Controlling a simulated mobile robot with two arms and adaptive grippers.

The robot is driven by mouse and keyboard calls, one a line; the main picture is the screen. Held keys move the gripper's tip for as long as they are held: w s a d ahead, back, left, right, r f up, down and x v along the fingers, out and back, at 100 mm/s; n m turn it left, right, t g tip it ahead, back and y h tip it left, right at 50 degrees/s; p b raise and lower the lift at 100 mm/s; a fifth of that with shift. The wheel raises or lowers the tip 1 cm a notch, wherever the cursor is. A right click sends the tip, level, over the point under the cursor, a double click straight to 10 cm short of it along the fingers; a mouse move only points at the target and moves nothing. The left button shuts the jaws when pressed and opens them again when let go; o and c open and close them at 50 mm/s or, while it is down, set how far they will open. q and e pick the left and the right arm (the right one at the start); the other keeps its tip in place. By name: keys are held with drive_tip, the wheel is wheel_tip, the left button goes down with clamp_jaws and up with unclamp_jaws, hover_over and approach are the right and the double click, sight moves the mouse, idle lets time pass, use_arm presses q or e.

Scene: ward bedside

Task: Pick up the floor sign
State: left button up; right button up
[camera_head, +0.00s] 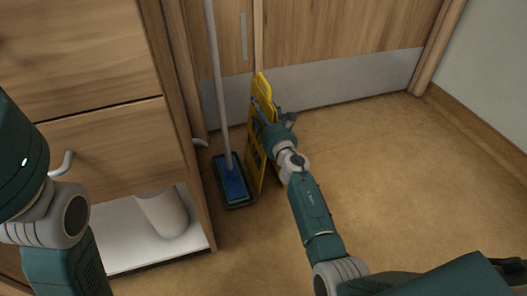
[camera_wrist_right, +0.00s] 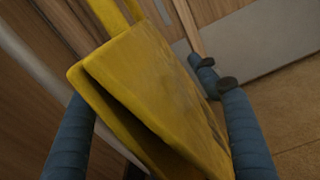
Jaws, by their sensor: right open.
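The yellow floor sign (camera_head: 257,150) stands folded and upright on the floor beside the mop, in front of the wooden door. My right gripper (camera_head: 272,117) is at the sign's upper part. In the right wrist view the sign's yellow top edge (camera_wrist_right: 130,62) lies between the two blue fingers of my right gripper (camera_wrist_right: 160,125), one on each side. The jaws are open; whether either finger touches the sign cannot be told. My left arm shows at the left of the head view, but its gripper is out of view.
A mop (camera_head: 233,182) with a blue head and grey pole stands close left of the sign. A wooden cabinet (camera_head: 120,150) with drawers is at the left. The door (camera_head: 340,35) with a metal kick plate is behind. The floor (camera_head: 400,170) to the right is clear.

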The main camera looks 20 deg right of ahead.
drive_tip(key=shift+w, duration=0.5)
